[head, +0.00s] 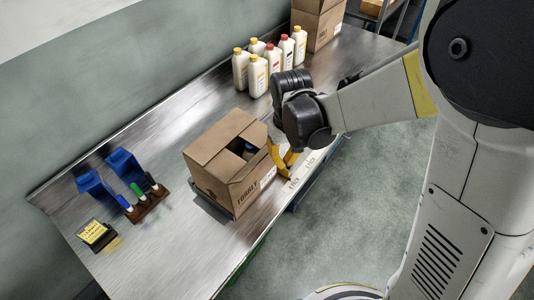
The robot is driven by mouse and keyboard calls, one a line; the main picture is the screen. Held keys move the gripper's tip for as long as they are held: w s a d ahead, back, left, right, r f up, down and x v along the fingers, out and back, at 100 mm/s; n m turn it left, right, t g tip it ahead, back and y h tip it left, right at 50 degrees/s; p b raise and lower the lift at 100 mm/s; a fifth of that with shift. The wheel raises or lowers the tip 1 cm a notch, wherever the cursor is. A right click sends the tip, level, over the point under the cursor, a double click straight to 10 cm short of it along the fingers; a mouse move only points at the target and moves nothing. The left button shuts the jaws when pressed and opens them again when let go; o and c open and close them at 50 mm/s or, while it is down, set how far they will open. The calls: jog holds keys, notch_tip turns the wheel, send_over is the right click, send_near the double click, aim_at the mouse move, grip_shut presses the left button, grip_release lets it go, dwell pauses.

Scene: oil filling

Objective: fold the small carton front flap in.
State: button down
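The small brown carton (215,172) stands on the metal table with printed lettering on its side. Part of its top is covered by a flap (215,138) on the left. A dark gap shows the inside, with something bluish (249,153) in it. A flap (257,166) lies along the right edge, close to my gripper. My gripper (286,166) has yellow fingers and is just right of the carton, pointing down beside that edge. I cannot tell whether the fingers touch the flap or how far apart they are.
Several white bottles (258,76) with yellow and red caps stand behind. A larger carton (318,24) is at the back. Blue holders (125,168), markers on a brown stand (149,200) and a small yellow-labelled box (96,233) are at left. The table's front edge is close to the carton.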

dwell(0.4)
jog(key=w+a, duration=0.3)
jog(key=a, duration=0.1)
jog(key=w+a+b, duration=0.1)
jog(key=w+a, duration=0.3)
jog(key=a, duration=0.1)
jog(key=w+a, duration=0.3)
jog(key=a, duration=0.1)
jog(key=shift+w+a+b, duration=0.35)
jog(key=shift+w+a, duration=0.05)
jog(key=shift+f, duration=0.1)
jog(key=shift+f+b, duration=1.8)
jog(key=shift+f, duration=0.35)
notch_tip(320, 180, up, 11)
jog(key=p, duration=0.6)
jog(key=shift+r, duration=0.1)
